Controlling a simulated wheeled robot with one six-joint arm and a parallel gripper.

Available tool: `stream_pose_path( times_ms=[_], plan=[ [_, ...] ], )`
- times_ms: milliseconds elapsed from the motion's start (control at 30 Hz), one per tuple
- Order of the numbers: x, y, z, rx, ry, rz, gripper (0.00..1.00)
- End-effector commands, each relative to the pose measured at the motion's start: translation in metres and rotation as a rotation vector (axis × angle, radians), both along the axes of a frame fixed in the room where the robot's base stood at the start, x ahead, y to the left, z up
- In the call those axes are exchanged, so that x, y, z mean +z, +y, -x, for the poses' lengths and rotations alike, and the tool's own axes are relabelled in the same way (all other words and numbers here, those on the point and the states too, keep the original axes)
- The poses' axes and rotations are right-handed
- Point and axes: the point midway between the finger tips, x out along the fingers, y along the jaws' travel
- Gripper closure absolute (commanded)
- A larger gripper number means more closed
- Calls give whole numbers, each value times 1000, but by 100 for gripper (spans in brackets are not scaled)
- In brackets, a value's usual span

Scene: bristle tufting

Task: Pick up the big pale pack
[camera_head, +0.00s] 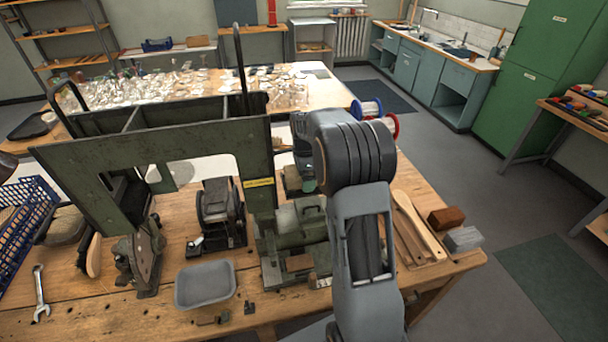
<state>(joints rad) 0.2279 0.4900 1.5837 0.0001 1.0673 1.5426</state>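A pale grey, block-shaped pack (463,239) lies on the right front corner of the wooden bench. It sits just in front of a reddish-brown block (446,217), and nothing holds it. It is the pale pack-like thing that I can make out clearly. My arm rises from the bottom of the picture, left of the pack, and bends over the bench. The wrist end is beside the green machine, apart from the pack. My gripper's fingers are hidden behind the arm and cannot be seen.
Wooden strips and a pale paddle (417,224) lie between my arm and the blocks. A tall green machine frame (160,150) stands left of the arm. A grey tray (205,285) and a wrench (40,293) lie at the front. Open floor is right of the bench.

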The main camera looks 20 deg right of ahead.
Motion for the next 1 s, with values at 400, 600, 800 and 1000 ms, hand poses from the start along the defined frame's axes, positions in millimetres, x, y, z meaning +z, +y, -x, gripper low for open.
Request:
stream_pose_path(
  times_ms=[400, 600, 800, 1000],
  plan=[
    [0, 0, 0, 0, 0, 0, 29],
    [0, 0, 0, 0, 0, 0, 48],
    [1, 0, 0, 0, -1, 0, 63],
    [1, 0, 0, 0, -1, 0, 63]
  ],
)
